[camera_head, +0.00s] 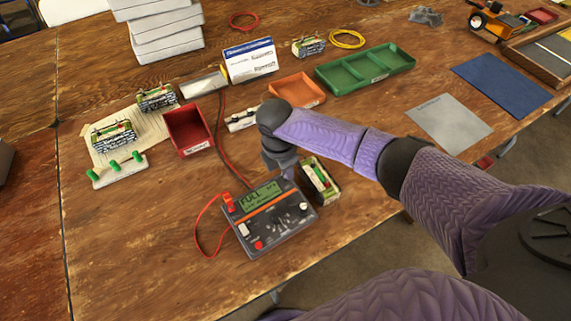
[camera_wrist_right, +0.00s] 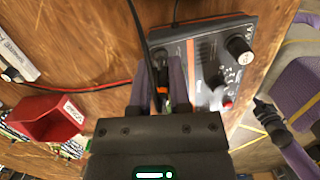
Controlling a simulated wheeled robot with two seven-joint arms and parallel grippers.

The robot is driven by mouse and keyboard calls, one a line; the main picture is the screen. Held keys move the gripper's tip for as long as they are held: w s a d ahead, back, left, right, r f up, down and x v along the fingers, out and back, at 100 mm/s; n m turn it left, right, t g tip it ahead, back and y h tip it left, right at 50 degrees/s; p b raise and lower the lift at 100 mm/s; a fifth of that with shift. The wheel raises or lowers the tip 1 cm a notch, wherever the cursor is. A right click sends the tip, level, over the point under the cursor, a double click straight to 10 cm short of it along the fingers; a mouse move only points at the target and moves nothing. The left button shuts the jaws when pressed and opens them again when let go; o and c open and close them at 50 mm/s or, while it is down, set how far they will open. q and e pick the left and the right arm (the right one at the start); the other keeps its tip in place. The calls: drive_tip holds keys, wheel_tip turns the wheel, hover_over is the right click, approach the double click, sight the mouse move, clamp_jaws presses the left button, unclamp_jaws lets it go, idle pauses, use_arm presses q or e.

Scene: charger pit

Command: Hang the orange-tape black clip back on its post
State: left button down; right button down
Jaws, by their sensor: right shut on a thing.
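My right gripper (camera_head: 289,173) is at the back edge of the grey charger (camera_head: 268,222), next to a green-and-black battery pack (camera_head: 320,181). In the right wrist view its two fingers (camera_wrist_right: 162,88) are shut on the black clip (camera_wrist_right: 161,75), whose orange tape shows between them. The charger (camera_wrist_right: 205,70) lies just beyond the fingers there. Its display reads FULL in the head view. A red clip (camera_head: 229,201) with a red lead sits at the charger's left back corner. The black clip's post is hidden or too small to tell. My left gripper does not show clearly.
A red bin (camera_head: 188,130), a white strip with green knobs (camera_head: 119,170) and battery packs on paper stand to the left. An orange tray (camera_head: 297,90) and a green tray (camera_head: 366,68) lie behind. A dark lead crosses the table to the charger. The table's front left is clear.

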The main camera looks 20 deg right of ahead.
idle(0.6)
drive_tip(key=shift+f, duration=0.1)
drive_tip(key=shift+c, duration=2.4)
unclamp_jaws()
drive_tip(key=shift+o, duration=0.2)
drive_tip(key=shift+o, duration=0.8)
